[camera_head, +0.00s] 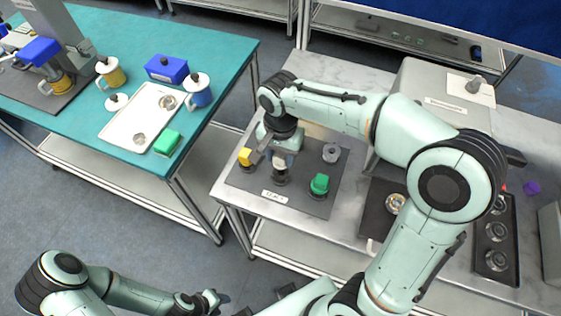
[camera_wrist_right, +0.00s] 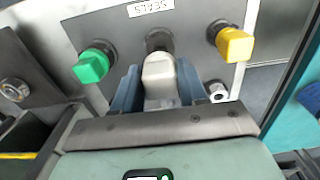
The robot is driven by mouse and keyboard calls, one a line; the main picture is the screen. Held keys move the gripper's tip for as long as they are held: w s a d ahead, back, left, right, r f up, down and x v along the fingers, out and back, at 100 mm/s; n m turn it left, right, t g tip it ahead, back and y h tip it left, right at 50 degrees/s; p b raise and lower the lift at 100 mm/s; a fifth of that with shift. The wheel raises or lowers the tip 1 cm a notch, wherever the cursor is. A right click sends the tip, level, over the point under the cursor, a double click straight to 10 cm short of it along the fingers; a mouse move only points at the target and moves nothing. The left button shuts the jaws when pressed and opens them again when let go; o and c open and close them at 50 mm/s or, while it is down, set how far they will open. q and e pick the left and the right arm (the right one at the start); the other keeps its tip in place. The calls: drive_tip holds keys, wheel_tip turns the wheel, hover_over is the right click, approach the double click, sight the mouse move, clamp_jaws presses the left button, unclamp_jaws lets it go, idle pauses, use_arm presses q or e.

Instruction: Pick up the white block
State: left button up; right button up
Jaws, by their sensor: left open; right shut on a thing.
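The white block (camera_head: 281,160) is at the dark grey mat, by a dark round holder (camera_head: 281,176). My right gripper (camera_head: 277,153) reaches down over it and is shut on it. In the right wrist view the white block (camera_wrist_right: 158,72) sits between the two blue-grey fingers of my right gripper (camera_wrist_right: 158,88). The dark holder shows just beyond the block; I cannot tell whether the block touches it. My left gripper (camera_head: 216,299) is open and empty at the bottom of the head view, far from the block.
A yellow block (camera_head: 245,156), a green block (camera_head: 319,184) and a grey ring-shaped piece (camera_head: 331,152) stand around it on the dark mat (camera_head: 307,205). A grey machine (camera_head: 420,80) stands to the right. A teal table (camera_head: 225,60) with mugs and a white tray (camera_head: 120,130) is left, across a gap.

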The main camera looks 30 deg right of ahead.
use_arm(q)
wheel_tip(320, 180, up, 3)
drive_tip(key=w+p, duration=0.2)
drive_tip(key=w, duration=0.1)
use_arm(e)
wheel_tip(320, 180, up, 14)
drive_tip(key=shift+w+d+f+m+b, duration=0.95)
drive_tip(key=shift+w+d+f, duration=0.45)
drive_tip(key=shift+f, duration=1.4)
drive_tip(key=shift+w+d+f+m+b, duration=0.7)
drive_tip(key=shift+w+d+f+m, duration=0.7)
drive_tip(key=shift+f, duration=1.4)
drive_tip(key=shift+w+d+f+m+b, duration=0.75)
drive_tip(key=shift+w+d+f, duration=0.7)
drive_tip(key=shift+f, duration=1.35)
drive_tip(key=shift+s+d+f, duration=0.3)
drive_tip(key=shift+f, duration=0.3)
use_arm(q)
drive_tip(key=s+f, duration=0.5)
drive_tip(key=f, duration=0.2)
drive_tip(key=shift+s, duration=0.25)
drive_tip(key=shift+r, duration=0.1)
use_arm(e)
drive_tip(key=o, duration=0.3)
drive_tip(key=c, duration=0.4)
